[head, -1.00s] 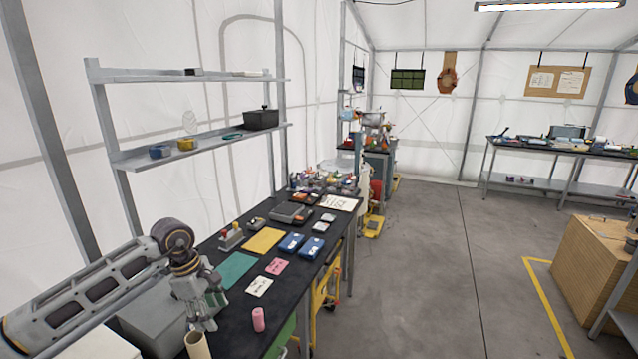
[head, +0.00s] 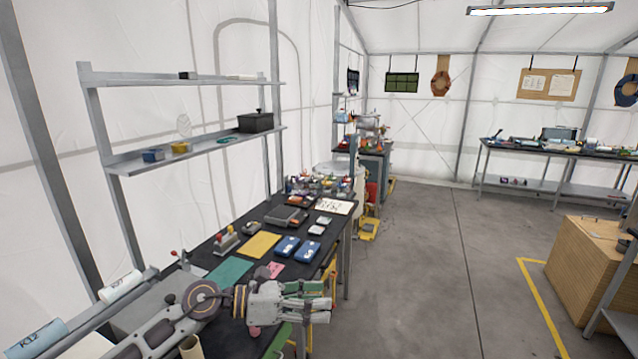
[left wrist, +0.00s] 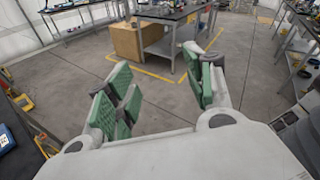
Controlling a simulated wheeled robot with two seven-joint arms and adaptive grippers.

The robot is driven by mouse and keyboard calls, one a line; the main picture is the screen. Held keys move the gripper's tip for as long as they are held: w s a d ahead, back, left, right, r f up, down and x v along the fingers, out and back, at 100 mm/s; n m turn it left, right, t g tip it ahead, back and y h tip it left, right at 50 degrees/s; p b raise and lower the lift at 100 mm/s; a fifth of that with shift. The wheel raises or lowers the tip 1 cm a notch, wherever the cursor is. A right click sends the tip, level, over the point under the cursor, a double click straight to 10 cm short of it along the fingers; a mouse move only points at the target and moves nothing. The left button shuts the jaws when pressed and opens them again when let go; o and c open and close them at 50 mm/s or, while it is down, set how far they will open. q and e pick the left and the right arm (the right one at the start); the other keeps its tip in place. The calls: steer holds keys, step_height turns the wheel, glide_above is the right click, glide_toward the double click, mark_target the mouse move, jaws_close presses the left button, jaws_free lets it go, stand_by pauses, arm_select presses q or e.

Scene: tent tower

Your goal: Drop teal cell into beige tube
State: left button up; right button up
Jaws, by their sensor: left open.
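The beige tube (head: 190,347) stands at the bottom edge of the head view, partly cut off, beside my left arm. I cannot pick out a teal cell in either view. My left gripper (head: 325,301) is stretched out to the right over the bench's front edge, away from the tube. In the left wrist view its green-padded fingers (left wrist: 160,92) are spread apart, with only floor showing between them. My right gripper does not show.
The black bench (head: 222,292) holds a teal mat (head: 229,270), a yellow mat (head: 262,245), blue boxes (head: 287,247) and a grey tray (head: 285,216). A two-level shelf (head: 200,137) stands behind it. Open floor (head: 430,270) lies to the right.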

arm_select(q)
step_height(320, 180, up, 6)
steer(key=w+n+t+h, duration=0.1)
steer(key=n+t+h, duration=0.2)
steer(key=n+t, duration=0.4)
steer(key=w+a+r+n+t+y, duration=0.1)
steer(key=w+a+n+t+y, duration=0.45)
steer(key=n, duration=0.95)
steer(key=s+a+f+n+y, duration=0.4)
steer(key=a+f+n+y, duration=1)
steer(key=f+n, duration=0.3)
steer(key=s+a+f+n+g, duration=0.1)
steer(key=s+f+n+g, duration=0.3)
steer(key=s+f+g, duration=0.5)
steer(key=s+a+f+n+g, duration=0.1)
steer(key=s+f+n+g, duration=0.25)
steer(key=s+f, duration=0.65)
steer(key=s+f+b, duration=0.1)
steer(key=s+f, duration=0.2)
steer(key=f, duration=1.2)
steer(key=s+f, duration=0.2)
steer(key=f, duration=1.3)
steer(key=s+a+f+g, duration=0.1)
steer(key=s+a+f, duration=0.1)
steer(key=s+f, duration=0.8)
steer(key=s+a+f+g+b, duration=0.1)
steer(key=s+a+f, duration=0.1)
steer(key=s+f, duration=0.9)
steer(key=shift+s+f, duration=0.15)
steer(key=shift+s, duration=0.85)
